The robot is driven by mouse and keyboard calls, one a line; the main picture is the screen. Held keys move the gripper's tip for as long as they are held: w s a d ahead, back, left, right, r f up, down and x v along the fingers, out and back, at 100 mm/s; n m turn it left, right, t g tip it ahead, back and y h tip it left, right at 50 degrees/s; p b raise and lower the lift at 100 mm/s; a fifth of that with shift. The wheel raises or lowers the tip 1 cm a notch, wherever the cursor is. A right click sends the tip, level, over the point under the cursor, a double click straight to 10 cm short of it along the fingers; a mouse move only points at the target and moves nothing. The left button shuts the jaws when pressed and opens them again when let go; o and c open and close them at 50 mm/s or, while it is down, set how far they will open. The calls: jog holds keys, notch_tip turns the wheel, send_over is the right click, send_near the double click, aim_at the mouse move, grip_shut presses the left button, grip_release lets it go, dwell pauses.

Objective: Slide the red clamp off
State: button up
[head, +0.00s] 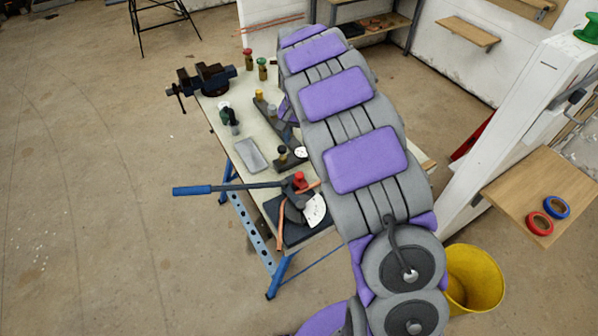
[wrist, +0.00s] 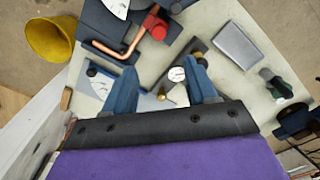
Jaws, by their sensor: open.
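A red clamp-like piece (head: 300,181) sits on the dark bending tool at the bench's near end, beside a bent copper pipe (head: 281,226). In the wrist view the red piece (wrist: 155,26) is at the top, next to the end of the copper pipe (wrist: 130,42). I cannot tell whether it encircles the pipe. My gripper (wrist: 160,68) has its two blue fingers apart, with nothing held between them. The fingers are over a dark fitting with a white gauge (wrist: 177,74) and a brass part. The red piece lies beyond the fingertips. In the head view my arm hides the gripper.
The workbench (head: 229,138) carries a grey tray (head: 250,155), a vise (head: 205,80) and several fittings. The bender's blue handle (head: 192,190) sticks out left. A yellow bucket (head: 478,278) stands right, near a wooden shelf (head: 540,190) with tape rolls. The floor at left is clear.

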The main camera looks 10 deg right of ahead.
aim_at(300, 174)
jog(key=f, duration=0.4)
jog(key=f+b, duration=0.1)
jog(key=f, duration=0.9)
jog(key=shift+d+f+b, duration=0.1)
jog(key=shift+d+b, duration=0.15)
jog(key=shift+b, duration=0.15)
jog(key=shift+a+f, duration=0.3)
jog(key=shift+f, duration=0.5)
jog(key=shift+d, duration=0.1)
jog(key=shift+d, duration=0.1)
jog(key=shift+d, duration=0.1)
jog(key=shift+c, duration=0.7)
grip_shut()
